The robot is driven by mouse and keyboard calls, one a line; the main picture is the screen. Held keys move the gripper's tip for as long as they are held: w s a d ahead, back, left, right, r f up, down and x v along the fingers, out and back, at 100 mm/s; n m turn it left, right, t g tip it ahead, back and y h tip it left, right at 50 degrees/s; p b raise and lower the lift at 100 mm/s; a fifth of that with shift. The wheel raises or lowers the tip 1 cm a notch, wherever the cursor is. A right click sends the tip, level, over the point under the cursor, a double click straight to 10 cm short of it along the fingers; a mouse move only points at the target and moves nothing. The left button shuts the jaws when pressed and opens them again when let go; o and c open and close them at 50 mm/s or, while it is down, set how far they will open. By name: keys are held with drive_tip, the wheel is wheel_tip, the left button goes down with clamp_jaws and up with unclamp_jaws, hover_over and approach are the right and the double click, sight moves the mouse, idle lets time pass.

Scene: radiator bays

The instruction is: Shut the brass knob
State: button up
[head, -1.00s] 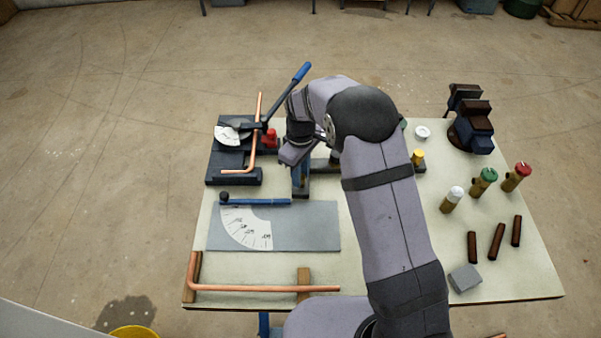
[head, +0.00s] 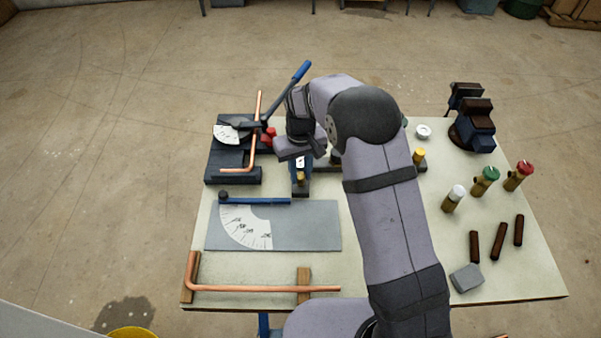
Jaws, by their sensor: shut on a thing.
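My gripper (head: 300,168) points down at the middle of the bench, left of my arm's elbow. It is shut on a small brass piece (head: 300,180), which shows only partly below the gripper. This looks like the brass knob, but the gripper hides most of it, and I cannot tell how far it is turned. A dark block (head: 301,192) lies under it on the bench.
A pipe bender with a blue-tipped lever (head: 302,70) stands close left, with a red knob (head: 269,134) nearby. A yellow-topped fitting (head: 419,157) and brass valves with white (head: 457,192), green (head: 491,174) and red (head: 525,168) caps stand right. A grey protractor plate (head: 305,230) lies in front.

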sight(300, 175)
drive_tip(key=m, duration=0.6)
drive_tip(key=shift+w+m+b, duration=0.1)
drive_tip(key=shift+m+b, duration=0.2)
drive_tip(key=shift+b, duration=0.05)
drive_tip(key=m, duration=0.6)
drive_tip(key=shift+r+m, duration=0.1)
drive_tip(key=shift+m, duration=0.2)
drive_tip(key=o, duration=1.1)
drive_tip(key=shift+c, duration=0.2)
drive_tip(key=shift+b, duration=0.3)
drive_tip(key=shift+r+b, duration=1.1)
drive_tip(key=shift+r, duration=2.55)
